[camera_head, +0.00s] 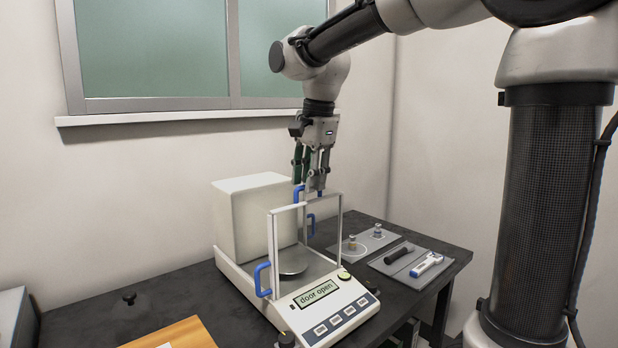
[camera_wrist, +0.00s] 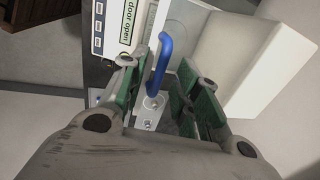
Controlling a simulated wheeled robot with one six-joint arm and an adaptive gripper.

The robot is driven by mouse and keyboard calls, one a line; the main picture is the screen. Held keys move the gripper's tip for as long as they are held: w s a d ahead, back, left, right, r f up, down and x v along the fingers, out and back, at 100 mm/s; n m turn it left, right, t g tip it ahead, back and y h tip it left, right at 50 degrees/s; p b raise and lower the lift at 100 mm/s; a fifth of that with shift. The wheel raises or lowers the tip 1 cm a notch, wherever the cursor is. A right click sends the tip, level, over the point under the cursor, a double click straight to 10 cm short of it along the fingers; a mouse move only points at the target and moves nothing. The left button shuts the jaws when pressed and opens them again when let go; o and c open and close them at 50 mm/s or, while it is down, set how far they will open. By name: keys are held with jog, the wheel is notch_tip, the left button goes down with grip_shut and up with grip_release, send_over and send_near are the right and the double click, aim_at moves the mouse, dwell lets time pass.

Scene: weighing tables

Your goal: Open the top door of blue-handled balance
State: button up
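The balance (camera_head: 290,290) is white, stands on the dark table, and its display (camera_head: 316,293) reads "door open". Blue handles show on its left side (camera_head: 262,280), on its right side (camera_head: 311,225) and at the top (camera_head: 298,195). My gripper (camera_head: 311,188) points down over the rear top of the shield, by the top handle. In the wrist view, a blue handle (camera_wrist: 160,62) lies between the two green-padded fingers (camera_wrist: 158,90), with gaps beside it, so the gripper is open. Whether a finger touches it cannot be told. The round weighing pan (camera_head: 292,261) looks empty.
The tall white rear housing (camera_head: 262,215) stands close behind my gripper. Right of the balance are a grey plate with small weights (camera_head: 352,243) and a mat with tools (camera_head: 410,261). A wooden board (camera_head: 175,335) lies at front left. Air above the table's right side is clear.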

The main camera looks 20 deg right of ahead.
jog(key=shift+f, duration=0.1)
grip_shut()
send_over(271, 186)
jog(key=shift+s+d, duration=0.25)
jog(key=shift+s, duration=0.1)
grip_release()
